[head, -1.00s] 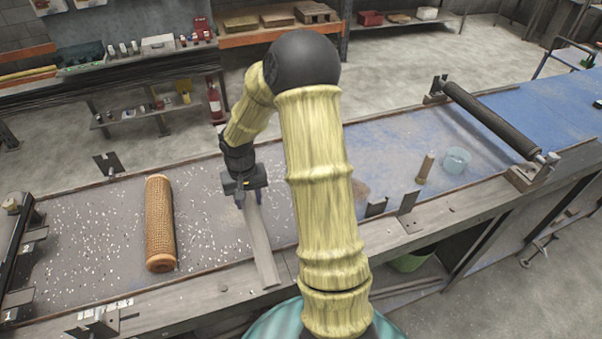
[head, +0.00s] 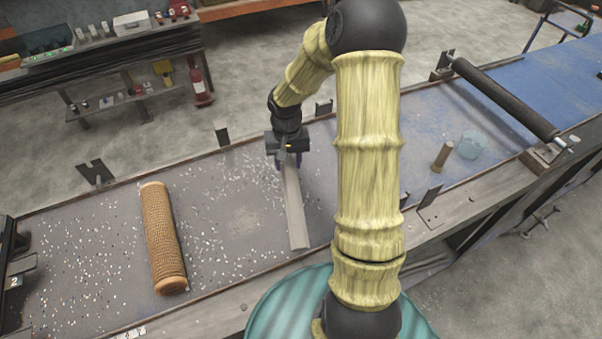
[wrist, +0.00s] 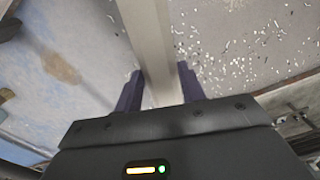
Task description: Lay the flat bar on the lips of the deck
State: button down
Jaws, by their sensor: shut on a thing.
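My gripper (head: 284,163) is shut on the far end of the flat bar (head: 296,212), a long grey strip. In the wrist view the bar (wrist: 150,40) runs away between the two dark fingers of my gripper (wrist: 160,88). The bar points toward the near side of the deck (head: 235,235), and its near end shows over the deck surface, inside the near lip (head: 215,308). The far lip (head: 240,142) runs behind my gripper. I cannot tell how high the bar is above the deck.
A brown mesh tube (head: 162,235) lies on the deck at left, among scattered white flecks. A dark roller (head: 505,98), a short peg (head: 442,155) and a clear bluish cup (head: 473,145) are at right. Upright metal brackets (head: 222,133) stand along the edges.

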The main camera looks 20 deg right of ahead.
jog(key=shift+s+d+r, duration=0.1)
jog(key=shift+d, duration=0.1)
jog(key=shift+w+d+n+b, duration=0.3)
jog(key=shift+w+d+b, duration=0.05)
jog(key=shift+d+b, duration=0.1)
jog(key=w+d+n+b, duration=0.1)
jog(key=w+d+n, duration=0.1)
jog(key=shift+w+d+n, duration=0.15)
jog(key=shift+d+n, duration=0.25)
jog(key=shift+f, duration=0.25)
jog(key=shift+f+p, duration=0.5)
jog(key=shift+f, duration=2.55)
jog(key=shift+f+p, duration=0.45)
jog(key=shift+f, duration=1.4)
